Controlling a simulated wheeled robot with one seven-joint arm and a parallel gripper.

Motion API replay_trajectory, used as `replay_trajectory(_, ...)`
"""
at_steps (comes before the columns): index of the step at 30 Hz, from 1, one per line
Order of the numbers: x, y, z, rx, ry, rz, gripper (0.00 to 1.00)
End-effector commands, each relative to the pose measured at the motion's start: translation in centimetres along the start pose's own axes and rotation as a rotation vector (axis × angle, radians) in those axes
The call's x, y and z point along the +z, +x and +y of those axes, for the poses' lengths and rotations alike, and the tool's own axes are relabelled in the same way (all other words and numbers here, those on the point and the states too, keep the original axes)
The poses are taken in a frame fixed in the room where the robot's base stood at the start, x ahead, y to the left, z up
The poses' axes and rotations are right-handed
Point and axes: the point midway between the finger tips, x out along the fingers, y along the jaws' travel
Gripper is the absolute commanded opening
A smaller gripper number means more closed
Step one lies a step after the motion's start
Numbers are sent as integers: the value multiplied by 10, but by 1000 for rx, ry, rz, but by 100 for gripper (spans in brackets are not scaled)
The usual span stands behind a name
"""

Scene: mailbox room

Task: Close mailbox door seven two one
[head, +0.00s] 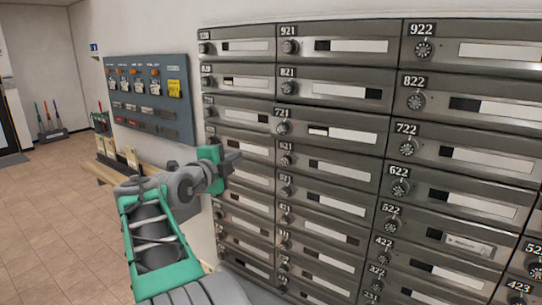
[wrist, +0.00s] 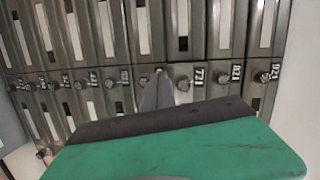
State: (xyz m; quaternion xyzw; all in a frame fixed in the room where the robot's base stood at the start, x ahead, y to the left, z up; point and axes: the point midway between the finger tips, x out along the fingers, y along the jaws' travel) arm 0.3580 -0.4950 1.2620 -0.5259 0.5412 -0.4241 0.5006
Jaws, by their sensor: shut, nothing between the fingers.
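Mailbox door 721 (head: 345,135) is in the middle column in the head view, below 821 (head: 335,90). It has a dial knob and a white label strip. It seems to stand slightly proud of its neighbours; a wide gap does not show. In the wrist view, door 721 (wrist: 182,60) appears sideways, just beyond and right of the fingers. My gripper (head: 236,157) is shut and empty, in front of the left column, left of and lower than door 721 in the head view. The wrist view shows its fingers (wrist: 157,92) pointing at the doors; contact cannot be told.
Door 722 (head: 435,143) and several other doors fill the wall. A blue-grey panel (head: 150,98) with notes hangs on the left wall above a wooden ledge (head: 103,172). The tiled floor (head: 50,215) at left is clear. Brooms (head: 48,120) stand far back.

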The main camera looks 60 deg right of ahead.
Motion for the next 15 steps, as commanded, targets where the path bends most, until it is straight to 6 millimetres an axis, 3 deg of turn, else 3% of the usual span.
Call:
replay_trajectory(1, -18, 12, 0, -41, 70, 63, 0)
replay_trajectory(3, -33, 20, -9, -79, 129, 110, 0)
replay_trajectory(8, -39, 36, -17, -88, 145, 121, 0)
replay_trajectory(15, -45, 86, -23, -86, 143, 120, 0)
